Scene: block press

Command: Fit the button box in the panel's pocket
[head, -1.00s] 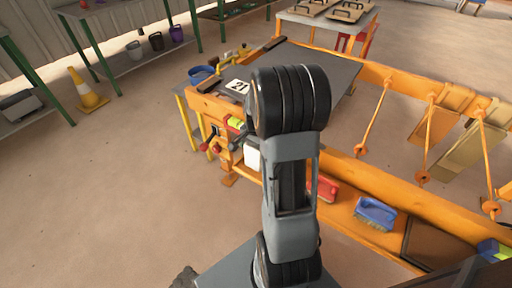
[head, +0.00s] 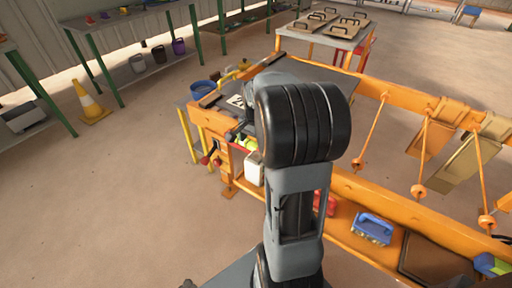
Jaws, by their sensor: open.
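My gripper (head: 237,133) shows only in part, at the left of my large dark arm joint, over the near left end of the orange bench (head: 213,122). Its fingertips are small and mostly hidden, with nothing clearly held in them. A white box-like thing (head: 254,168) is just below it at the bench's end; I cannot tell whether it is the button box. The panel and its pocket cannot be made out; my arm covers much of that part of the bench.
Red-knobbed levers (head: 205,160) stick out at the bench's left end. A blue brush (head: 373,228) lies on the lower shelf. An orange cone (head: 90,102) stands left. The floor between is clear.

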